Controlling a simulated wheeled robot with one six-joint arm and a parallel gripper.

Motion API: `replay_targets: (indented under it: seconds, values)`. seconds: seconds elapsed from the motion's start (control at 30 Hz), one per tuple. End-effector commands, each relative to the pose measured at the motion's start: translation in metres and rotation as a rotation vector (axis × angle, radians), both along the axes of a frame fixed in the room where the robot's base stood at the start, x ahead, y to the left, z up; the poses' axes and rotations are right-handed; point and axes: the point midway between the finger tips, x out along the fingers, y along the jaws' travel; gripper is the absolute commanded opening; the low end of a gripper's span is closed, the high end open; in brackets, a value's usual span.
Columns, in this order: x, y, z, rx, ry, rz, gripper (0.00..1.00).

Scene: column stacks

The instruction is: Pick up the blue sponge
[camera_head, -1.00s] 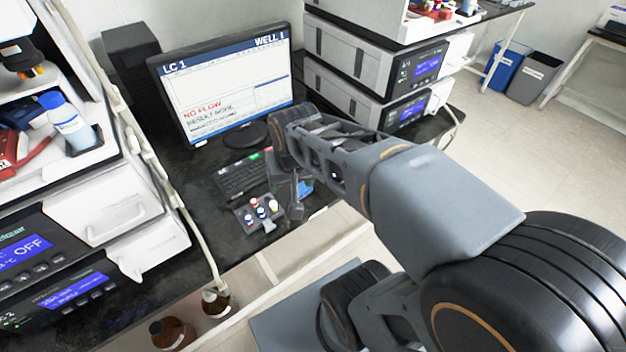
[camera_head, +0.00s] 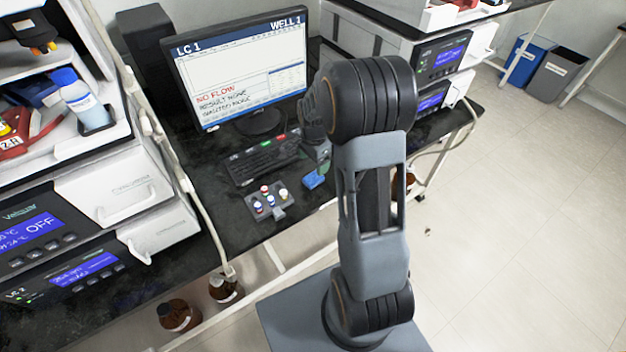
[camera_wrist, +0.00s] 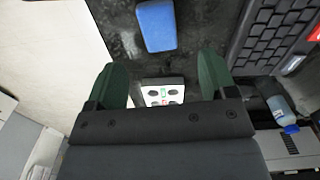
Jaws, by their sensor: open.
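The blue sponge (camera_head: 314,179) lies on the black bench top, right of the vial rack and near the front edge, in the head view. In the wrist view the blue sponge (camera_wrist: 157,25) is at the top centre, lying flat, beyond the fingertips. My gripper (camera_wrist: 165,75) shows two green fingers spread apart, with nothing between them touching either finger. The sponge is ahead of the fingers and apart from them. In the head view my arm hides most of the gripper.
A vial rack (camera_head: 270,204) with colored caps sits left of the sponge. A keyboard (camera_head: 262,158) and monitor (camera_head: 240,75) stand behind. Stacked instruments (camera_head: 440,60) are at the right. Brown bottles (camera_head: 180,315) stand below the bench edge.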

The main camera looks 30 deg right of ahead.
Motion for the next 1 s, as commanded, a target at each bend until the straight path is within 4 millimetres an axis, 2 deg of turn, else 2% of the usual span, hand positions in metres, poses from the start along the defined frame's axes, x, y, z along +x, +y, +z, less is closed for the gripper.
replay_targets:
  seconds: [0.1, 0.37, 0.6, 0.7, 1.0]
  values:
    - [0.0, 0.0, -0.014, 0.001, 0.001, 0.002, 0.78]
    - [-0.001, 0.001, -0.028, 0.001, 0.001, 0.003, 0.78]
    - [-0.002, 0.001, -0.061, 0.001, 0.002, 0.003, 0.78]
    - [-0.002, 0.001, -0.069, 0.0, 0.001, 0.003, 0.78]
    - [-0.002, 0.001, -0.073, 0.0, -0.001, 0.003, 0.78]
